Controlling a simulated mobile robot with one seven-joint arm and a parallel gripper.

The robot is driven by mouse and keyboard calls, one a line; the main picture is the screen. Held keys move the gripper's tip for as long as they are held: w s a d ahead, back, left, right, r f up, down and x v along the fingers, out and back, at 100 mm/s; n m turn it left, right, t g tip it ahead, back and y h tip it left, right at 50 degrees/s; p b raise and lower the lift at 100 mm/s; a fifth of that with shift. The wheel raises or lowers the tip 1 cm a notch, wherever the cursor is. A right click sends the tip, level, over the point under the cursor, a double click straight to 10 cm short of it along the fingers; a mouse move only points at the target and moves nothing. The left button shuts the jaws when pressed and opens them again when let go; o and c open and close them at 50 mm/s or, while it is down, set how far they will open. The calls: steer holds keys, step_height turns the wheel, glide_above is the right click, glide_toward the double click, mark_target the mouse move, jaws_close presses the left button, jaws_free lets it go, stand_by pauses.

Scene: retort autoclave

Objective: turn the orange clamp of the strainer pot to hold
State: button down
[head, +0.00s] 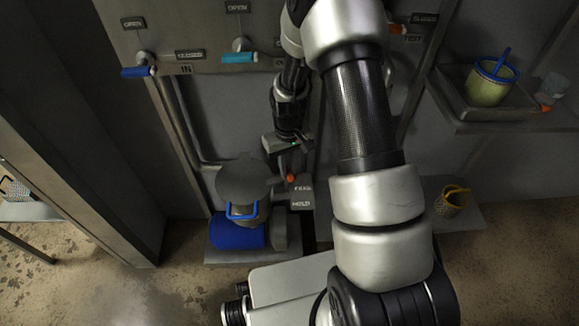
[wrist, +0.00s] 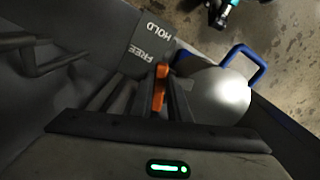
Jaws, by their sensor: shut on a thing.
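The strainer pot (head: 246,182) stands low by the wall, with a grey round lid and a blue handle (head: 241,212). In the wrist view its silver rounded top (wrist: 218,95) and blue handle (wrist: 247,66) are right of the fingers. The small orange clamp (wrist: 160,82) sits between my fingertips; it also shows in the head view (head: 291,178). My gripper (wrist: 160,90) is shut on the clamp, with a finger on each side. A dark plate (wrist: 150,42) reads FREE and HOLD; the clamp is nearer the FREE word. The clamp's base is hidden.
A blue cylinder (head: 237,234) lies below the pot. Blue (head: 138,71) and teal (head: 238,57) valve handles are on the panel above. Right shelves hold a green pot (head: 489,84) and a yellow-handled basket (head: 453,202). My arm hides much of the middle.

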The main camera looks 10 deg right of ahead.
steer(key=shift+a+m, duration=0.15)
steer(key=shift+m, duration=0.9)
steer(key=shift+a+m, duration=0.15)
steer(key=shift+m, duration=0.9)
steer(key=c, duration=1.7)
jaws_free()
step_height(320, 180, up, 18)
steer(key=p, duration=0.4)
steer(key=shift+f+p, duration=0.25)
steer(key=shift+p, duration=0.1)
